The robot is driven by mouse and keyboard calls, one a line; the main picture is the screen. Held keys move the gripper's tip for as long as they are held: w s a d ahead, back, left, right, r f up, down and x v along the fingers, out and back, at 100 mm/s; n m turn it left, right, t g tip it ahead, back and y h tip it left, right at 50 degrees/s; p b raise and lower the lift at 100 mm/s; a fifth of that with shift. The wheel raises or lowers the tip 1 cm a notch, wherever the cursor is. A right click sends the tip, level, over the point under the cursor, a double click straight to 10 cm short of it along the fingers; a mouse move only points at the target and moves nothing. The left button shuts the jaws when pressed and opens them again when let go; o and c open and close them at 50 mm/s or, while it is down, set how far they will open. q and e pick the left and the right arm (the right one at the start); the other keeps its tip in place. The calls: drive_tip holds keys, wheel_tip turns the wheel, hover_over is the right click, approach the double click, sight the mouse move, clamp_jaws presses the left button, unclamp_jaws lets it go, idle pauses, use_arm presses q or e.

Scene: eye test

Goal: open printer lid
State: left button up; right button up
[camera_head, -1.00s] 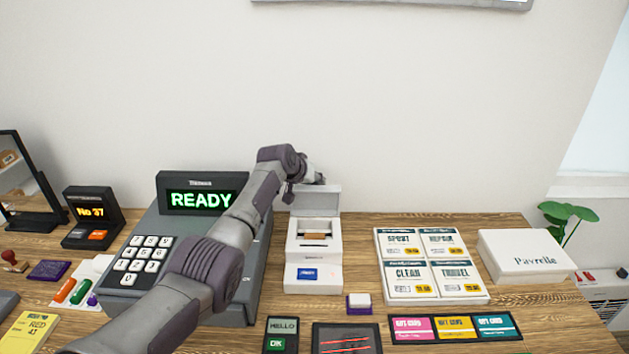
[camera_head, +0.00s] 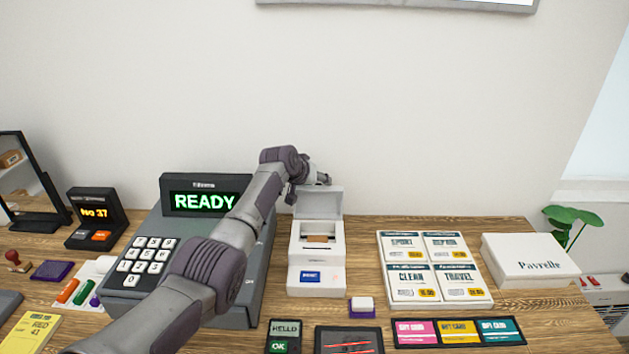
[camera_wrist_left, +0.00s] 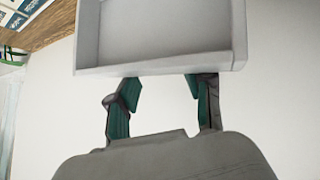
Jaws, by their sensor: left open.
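The white printer (camera_head: 316,272) stands on the wooden counter, right of the cash register. Its lid (camera_head: 322,203) is raised, roughly upright at the back, and a brown roll (camera_head: 318,239) shows in the open compartment. My left gripper (camera_head: 322,178) is at the top edge of the lid, partly hidden behind my arm's wrist. In the left wrist view the gripper (camera_wrist_left: 162,95) is open, its two green-padded fingers apart at the lid's edge (camera_wrist_left: 160,67). I cannot tell whether the fingers touch the lid. My right gripper is not in view.
The grey cash register (camera_head: 215,265) reading READY stands left of the printer, under my left arm. A stamp pad with a white block (camera_head: 362,304) lies in front. A card display (camera_head: 435,300) and a white box (camera_head: 528,260) stand to the right. The wall is close behind.

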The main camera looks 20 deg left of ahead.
use_arm(q)
drive_tip(key=shift+s+f, duration=0.15)
drive_tip(key=shift+f, duration=0.1)
drive_tip(key=v, duration=1.2)
drive_tip(key=shift+r, duration=0.15)
